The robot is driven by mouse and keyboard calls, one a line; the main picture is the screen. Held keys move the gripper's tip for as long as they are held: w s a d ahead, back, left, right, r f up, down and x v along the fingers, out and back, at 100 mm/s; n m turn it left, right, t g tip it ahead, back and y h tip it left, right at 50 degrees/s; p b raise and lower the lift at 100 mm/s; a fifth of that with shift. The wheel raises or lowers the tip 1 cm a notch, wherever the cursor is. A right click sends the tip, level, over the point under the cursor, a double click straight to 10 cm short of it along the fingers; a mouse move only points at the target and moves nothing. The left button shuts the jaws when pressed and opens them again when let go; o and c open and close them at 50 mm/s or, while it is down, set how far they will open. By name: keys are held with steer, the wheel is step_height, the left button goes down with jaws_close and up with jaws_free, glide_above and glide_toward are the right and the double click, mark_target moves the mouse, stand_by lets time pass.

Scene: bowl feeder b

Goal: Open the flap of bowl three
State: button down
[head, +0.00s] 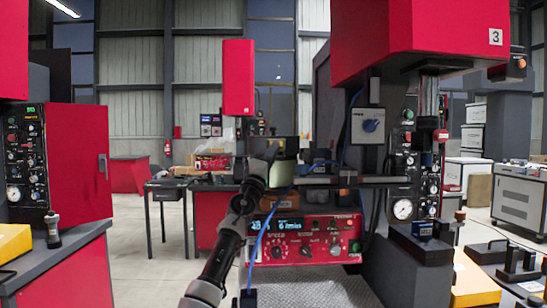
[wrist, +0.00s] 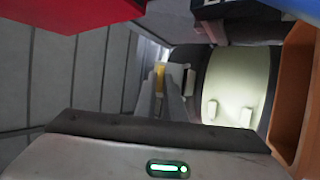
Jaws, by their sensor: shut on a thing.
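The machine marked 3 (head: 495,37) stands at the right in the head view. A round bowl (head: 284,172) with a pale green inside sits left of its column. In the wrist view the bowl's pale inside (wrist: 238,75) carries small light tabs. My gripper (head: 271,152) is at the bowl's left side. In the wrist view my gripper (wrist: 168,88) is shut on a small yellow part (wrist: 159,74) beside the bowl's rim. This part may belong to the flap; I cannot tell its full shape. My fingers hide some of it.
A red control box (head: 305,240) with dials sits below the bowl. A red hood (head: 405,40) overhangs from above right. In the wrist view an orange bin wall (wrist: 292,90) is close at the right. A blue cable (head: 262,235) runs near my arm.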

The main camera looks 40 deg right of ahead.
stand_by(0.4)
steer(key=c, duration=1.8)
jaws_free()
steer(key=shift+c, duration=0.2)
steer(key=shift+f, duration=0.1)
steer(key=v, duration=1.7)
steer(key=shift+f, duration=0.1)
